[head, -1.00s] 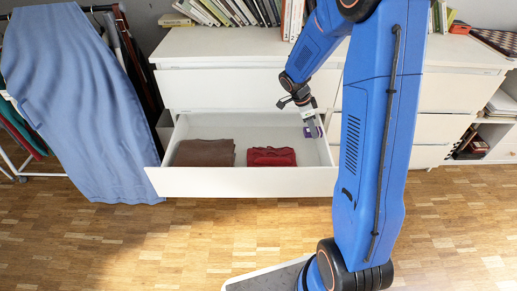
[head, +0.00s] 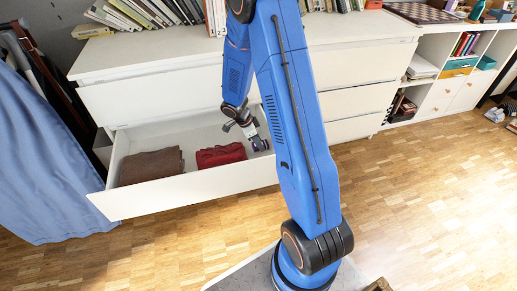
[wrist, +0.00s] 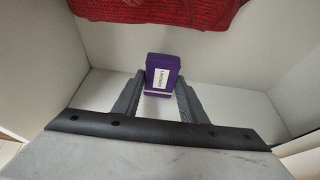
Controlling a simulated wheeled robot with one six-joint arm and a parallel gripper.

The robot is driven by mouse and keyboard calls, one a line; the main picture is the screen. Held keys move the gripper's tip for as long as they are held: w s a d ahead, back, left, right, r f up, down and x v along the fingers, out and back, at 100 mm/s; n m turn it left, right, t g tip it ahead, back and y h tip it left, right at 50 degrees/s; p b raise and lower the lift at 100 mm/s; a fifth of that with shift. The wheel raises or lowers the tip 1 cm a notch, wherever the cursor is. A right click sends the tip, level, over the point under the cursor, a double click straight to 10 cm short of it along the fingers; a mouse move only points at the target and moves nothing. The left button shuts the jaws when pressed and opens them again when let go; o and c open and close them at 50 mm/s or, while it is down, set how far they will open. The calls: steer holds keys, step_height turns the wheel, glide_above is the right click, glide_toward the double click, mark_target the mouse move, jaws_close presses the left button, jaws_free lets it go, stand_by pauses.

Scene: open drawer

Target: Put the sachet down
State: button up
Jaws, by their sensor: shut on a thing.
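The sachet (wrist: 162,72) is a small purple block with a white label, seen in the wrist view. My gripper (wrist: 160,88) is shut on it, with one grey finger on each side. In the head view, my gripper (head: 257,143) is at the right end of the open white drawer (head: 190,194), to the right of the folded red cloth. The sachet is hardly visible there. The wrist view shows the sachet low inside the drawer, apart from the red cloth; I cannot tell whether it touches the drawer floor.
A folded red cloth (head: 221,155) and a folded brown cloth (head: 150,166) lie in the drawer. Bare drawer floor shows around the sachet, with walls close by. Blue fabric (head: 45,165) hangs at the left.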

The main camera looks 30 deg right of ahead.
steer(key=shift+f, duration=2)
steer(key=shift+f, duration=0.1)
steer(key=o, duration=1)
